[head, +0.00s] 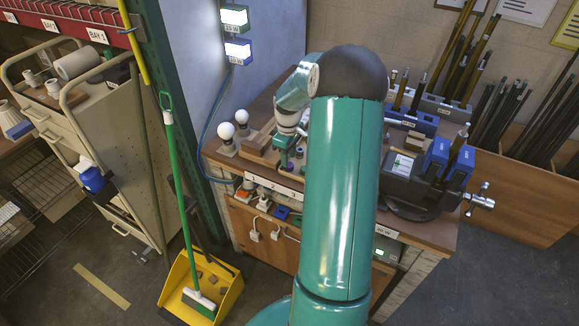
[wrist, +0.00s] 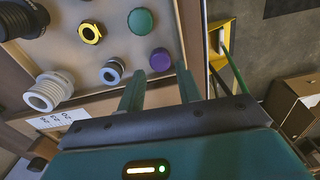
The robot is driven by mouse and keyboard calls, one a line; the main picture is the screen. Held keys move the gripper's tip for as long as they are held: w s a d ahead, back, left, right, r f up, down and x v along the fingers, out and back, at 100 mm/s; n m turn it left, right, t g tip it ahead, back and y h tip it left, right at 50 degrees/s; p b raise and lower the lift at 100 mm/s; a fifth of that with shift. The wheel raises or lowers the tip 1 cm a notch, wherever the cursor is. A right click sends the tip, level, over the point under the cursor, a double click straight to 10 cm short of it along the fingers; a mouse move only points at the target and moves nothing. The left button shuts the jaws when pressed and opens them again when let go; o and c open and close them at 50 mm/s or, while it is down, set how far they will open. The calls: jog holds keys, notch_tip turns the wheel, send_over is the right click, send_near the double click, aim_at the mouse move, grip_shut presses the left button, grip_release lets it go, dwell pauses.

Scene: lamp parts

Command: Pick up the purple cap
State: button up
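The purple cap (wrist: 160,59), small and round, sits in a light tray (wrist: 70,65) near its raised wooden edge in the wrist view. My gripper (wrist: 160,72) is open and empty, with one finger on each side of the line to the cap. The cap shows just past the fingertips, and I cannot tell how far below them it is. In the head view my gripper (head: 285,160) is over the workbench, partly behind my arm, and I cannot make out the cap there.
Near the cap lie a green round part (wrist: 140,20), a grey ring (wrist: 112,71), a yellow nut (wrist: 91,32) and a white threaded part (wrist: 48,92). On the bench, bulbs (head: 242,118) stand left and a dark machine with blue blocks (head: 435,160) stands right.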

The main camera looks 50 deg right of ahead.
notch_tip(320, 180, down, 3)
jog(key=shift+f, duration=0.1)
jog(key=c, duration=0.6)
jog(key=shift+c, duration=0.2)
